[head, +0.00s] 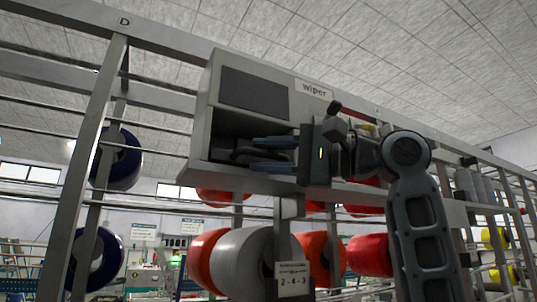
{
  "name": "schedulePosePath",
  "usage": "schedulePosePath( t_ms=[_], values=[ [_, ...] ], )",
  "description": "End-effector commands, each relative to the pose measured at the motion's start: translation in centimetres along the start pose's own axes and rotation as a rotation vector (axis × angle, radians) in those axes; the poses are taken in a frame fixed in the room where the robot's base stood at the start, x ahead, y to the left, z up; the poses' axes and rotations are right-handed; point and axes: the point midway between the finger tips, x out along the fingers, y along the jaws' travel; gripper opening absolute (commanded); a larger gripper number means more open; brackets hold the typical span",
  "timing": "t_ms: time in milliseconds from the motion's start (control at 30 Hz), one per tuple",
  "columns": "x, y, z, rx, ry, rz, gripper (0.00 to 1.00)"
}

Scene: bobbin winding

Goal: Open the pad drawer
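A grey box labelled "wiper" (228,62) is mounted on the rack's upper rail in the head view. A flat dark panel (254,92) fills its upper front. Below it is a dark recess with a dark, rounded part (243,154) inside, perhaps a handle. I cannot tell which part is the pad drawer. My gripper (262,154) comes in from the right and points left into the recess. Its two bluish fingers are apart, one above the other, with their tips near the dark part. Contact cannot be made out.
The box's lower lip and side walls closely border my gripper. Dark blue spools (120,160) are at the left, beside a slanted metal post (92,165).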

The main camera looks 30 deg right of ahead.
Motion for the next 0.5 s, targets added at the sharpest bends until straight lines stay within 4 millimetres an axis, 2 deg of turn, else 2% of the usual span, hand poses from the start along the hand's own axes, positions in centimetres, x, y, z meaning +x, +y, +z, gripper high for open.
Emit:
schedulePosePath(
  t_ms=[33,300,500],
  values=[
    [-0.01,0.00,0.00,0.000,0.000,0.000,0.28],
    [-0.02,0.01,0.00,0.000,0.000,0.001,0.02],
    [-0.02,0.03,-0.01,0.000,0.000,0.001,0.00]
  ],
)
